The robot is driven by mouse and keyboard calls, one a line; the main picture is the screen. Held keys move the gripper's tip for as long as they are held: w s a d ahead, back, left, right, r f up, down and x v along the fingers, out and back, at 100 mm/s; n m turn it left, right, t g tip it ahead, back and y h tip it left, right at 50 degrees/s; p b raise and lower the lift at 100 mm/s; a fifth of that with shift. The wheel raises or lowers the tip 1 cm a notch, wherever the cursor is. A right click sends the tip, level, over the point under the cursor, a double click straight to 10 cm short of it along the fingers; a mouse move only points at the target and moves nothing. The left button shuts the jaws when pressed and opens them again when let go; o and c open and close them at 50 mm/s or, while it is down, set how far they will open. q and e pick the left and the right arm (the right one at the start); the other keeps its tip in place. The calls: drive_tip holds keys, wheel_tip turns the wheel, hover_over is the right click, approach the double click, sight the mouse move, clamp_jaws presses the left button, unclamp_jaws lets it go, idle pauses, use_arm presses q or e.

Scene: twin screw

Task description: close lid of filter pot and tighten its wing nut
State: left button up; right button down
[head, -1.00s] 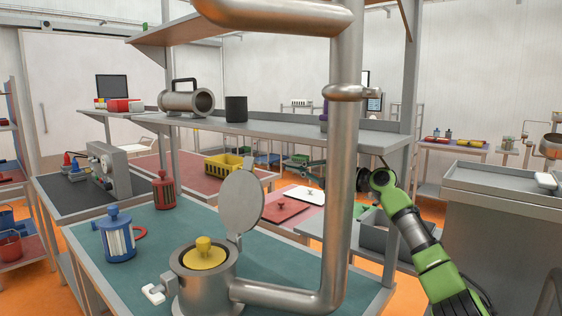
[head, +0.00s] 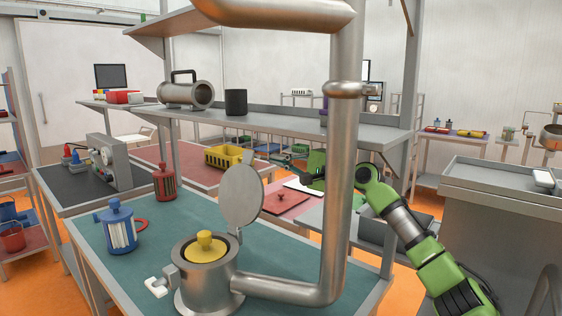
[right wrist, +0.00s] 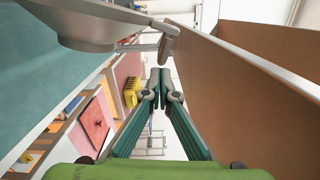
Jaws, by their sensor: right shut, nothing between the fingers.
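The grey metal filter pot (head: 207,280) stands on the teal bench with a yellow knobbed piece (head: 204,247) in its mouth. Its round grey lid (head: 242,194) stands open, upright at the pot's back right side. The white wing nut (head: 157,288) hangs out on its bolt at the pot's front left. My right gripper (head: 276,160) is behind the vertical pipe, just right of and behind the lid's upper edge; I cannot tell if they touch. In the right wrist view its fingers (right wrist: 160,84) are shut and empty. My left gripper is not in view.
A thick metal pipe (head: 338,190) rises right of the pot and partly hides my right arm. A grey shelf (head: 290,123) spans above the bench. A blue filter (head: 120,228) and a red one (head: 164,183) stand left.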

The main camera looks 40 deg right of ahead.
drive_tip(key=shift+s+a+r+n, duration=0.1)
drive_tip(key=shift+a+r+n, duration=0.55)
drive_tip(key=shift+a, duration=0.4)
drive_tip(key=shift+d, duration=0.1)
